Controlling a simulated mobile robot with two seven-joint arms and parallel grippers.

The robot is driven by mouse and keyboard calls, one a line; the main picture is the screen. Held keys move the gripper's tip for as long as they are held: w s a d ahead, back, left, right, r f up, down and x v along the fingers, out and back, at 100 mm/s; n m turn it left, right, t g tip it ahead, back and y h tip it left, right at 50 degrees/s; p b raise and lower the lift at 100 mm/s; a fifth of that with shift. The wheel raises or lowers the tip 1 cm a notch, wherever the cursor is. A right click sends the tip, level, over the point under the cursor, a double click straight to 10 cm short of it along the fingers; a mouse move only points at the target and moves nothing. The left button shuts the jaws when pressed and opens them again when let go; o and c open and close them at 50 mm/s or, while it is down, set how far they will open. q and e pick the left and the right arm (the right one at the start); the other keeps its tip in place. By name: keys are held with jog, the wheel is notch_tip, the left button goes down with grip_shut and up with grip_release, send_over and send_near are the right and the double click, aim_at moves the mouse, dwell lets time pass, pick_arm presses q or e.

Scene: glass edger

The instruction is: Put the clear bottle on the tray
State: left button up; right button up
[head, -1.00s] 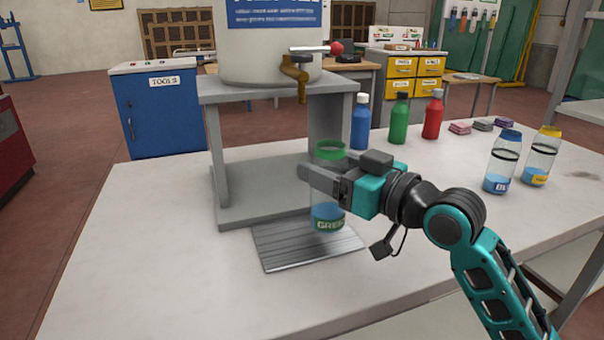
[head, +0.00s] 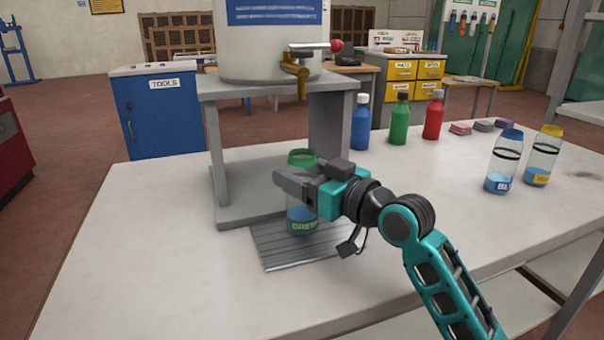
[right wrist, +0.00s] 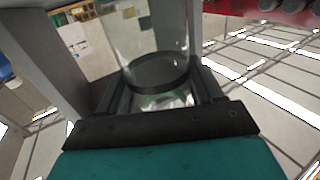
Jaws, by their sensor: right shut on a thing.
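The clear bottle with a green cap and a green label (head: 303,222) is upright over the ribbed grey metal tray (head: 276,257). Its base overlaps the tray in the head view; I cannot tell whether it touches. My right gripper (head: 296,187) is shut around the bottle's middle and hides part of it. In the right wrist view the clear bottle wall (right wrist: 150,45) rises between the fingers, with a dark band near them. My left gripper is not in view.
A grey stand (head: 217,160) holds a white tank with a brass tap (head: 296,72) behind the bottle. Clear bottles with blue (head: 503,160) and yellow (head: 542,157) caps stand at right. Blue, green and red bottles (head: 434,117) stand behind. The table's left front is clear.

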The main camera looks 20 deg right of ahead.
jog(key=o, duration=1.2)
jog(key=shift+f, duration=0.15)
jog(key=v, duration=1.2)
jog(key=shift+r, duration=0.25)
